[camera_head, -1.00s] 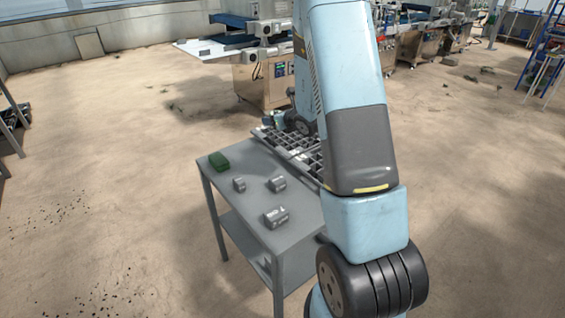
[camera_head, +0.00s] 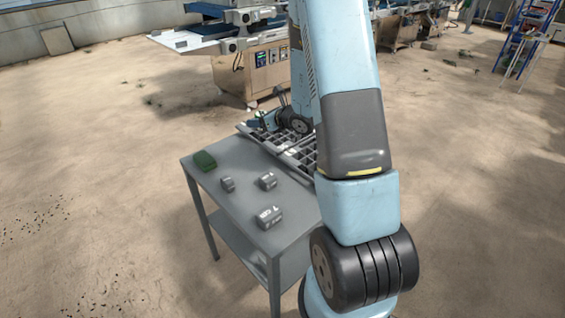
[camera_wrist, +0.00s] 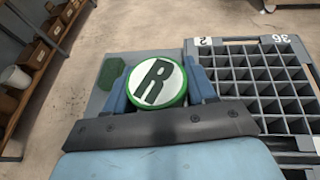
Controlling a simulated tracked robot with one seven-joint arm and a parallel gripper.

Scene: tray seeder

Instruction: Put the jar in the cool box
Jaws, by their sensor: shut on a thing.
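The jar (camera_wrist: 157,82) has a round white lid with a green rim and a dark green letter R. In the wrist view it sits between the two blue fingers of my gripper (camera_wrist: 159,86), which is shut on it. The lid faces the wrist camera and hides the jar's body. In the head view my gripper (camera_head: 264,121) is small, beyond the grey table's far edge near the gridded trays, and partly hidden by my arm. I cannot make out a cool box in either view.
The grey table (camera_head: 225,195) carries a green block (camera_head: 204,161) and several small grey parts (camera_head: 268,217). Gridded trays (camera_wrist: 265,75) lie beside the held jar. Shelves with boxes (camera_wrist: 36,56) stand at the left in the wrist view. Machines (camera_head: 262,68) stand behind; open floor lies left.

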